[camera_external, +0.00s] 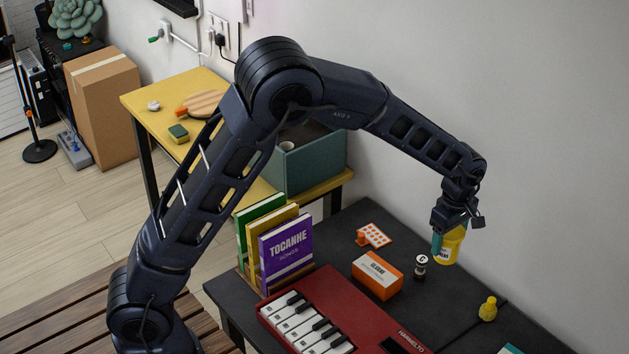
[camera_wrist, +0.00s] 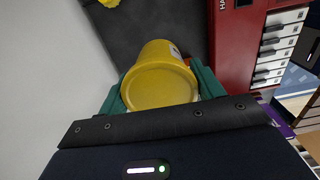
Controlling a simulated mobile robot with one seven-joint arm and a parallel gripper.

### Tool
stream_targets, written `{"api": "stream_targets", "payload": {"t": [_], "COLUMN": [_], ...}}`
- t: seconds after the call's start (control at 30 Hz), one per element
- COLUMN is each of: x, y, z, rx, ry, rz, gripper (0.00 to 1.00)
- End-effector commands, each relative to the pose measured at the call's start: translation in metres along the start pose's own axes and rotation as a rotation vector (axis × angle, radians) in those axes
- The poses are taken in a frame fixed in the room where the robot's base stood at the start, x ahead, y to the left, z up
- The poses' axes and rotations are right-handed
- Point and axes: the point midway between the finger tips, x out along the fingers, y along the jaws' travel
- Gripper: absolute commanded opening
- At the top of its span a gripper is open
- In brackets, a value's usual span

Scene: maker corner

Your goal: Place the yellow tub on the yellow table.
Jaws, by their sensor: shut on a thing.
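The yellow tub (camera_external: 452,246) is in my gripper (camera_external: 441,243), at the right of the external view. In the wrist view the tub (camera_wrist: 160,82) sits between the two green fingers of my gripper (camera_wrist: 160,88), which are shut on it. The tub appears to be held over the dark table (camera_external: 343,232); its exact height above it is hard to tell. The yellow table (camera_external: 146,99) stands at the back left, against the wall, partly hidden behind my arm.
The yellow table bears a green bin (camera_external: 312,163), a sponge (camera_external: 178,133), a wooden paddle (camera_external: 199,104) and a white lump (camera_external: 153,105). On the dark table are a red keyboard (camera_external: 345,305), upright books (camera_external: 286,250), an orange box (camera_external: 377,274), a small bottle (camera_external: 420,266) and a yellow figure (camera_external: 488,308).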

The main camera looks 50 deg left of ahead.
Motion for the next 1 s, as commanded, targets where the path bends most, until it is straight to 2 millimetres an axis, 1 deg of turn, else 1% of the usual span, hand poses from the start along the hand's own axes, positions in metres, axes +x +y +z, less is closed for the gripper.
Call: {"api": "stream_targets", "payload": {"t": [0.03, 0.17, 0.2, 0.37, 0.4, 0.47, 0.5, 0.57, 0.6, 0.8, 0.97, 1.0], "x": [-0.002, -0.006, -0.007, -0.013, -0.014, -0.016, -0.018, -0.019, -0.020, -0.026, -0.030, -0.032], "y": [0.012, 0.038, 0.046, 0.072, 0.078, 0.085, 0.090, 0.096, 0.099, 0.110, 0.113, 0.113], "z": [-0.018, -0.065, -0.081, -0.143, -0.159, -0.184, -0.201, -0.226, -0.243, -0.321, -0.374, -0.388], "rx": [-0.036, -0.127, -0.156, -0.270, -0.297, -0.340, -0.368, -0.410, -0.437, -0.563, -0.645, -0.665], "ry": [0.000, 0.000, 0.000, 0.000, 0.000, 0.000, 0.000, 0.000, 0.000, -0.001, -0.001, -0.001], "rz": [0.002, 0.002, 0.003, 0.003, 0.003, 0.002, 0.003, 0.004, 0.003, 0.003, 0.003, 0.003], "gripper": [0.31, 0.31, 0.31, 0.31, 0.31, 0.31, 0.31, 0.31, 0.31, 0.31, 0.31, 0.31]}}
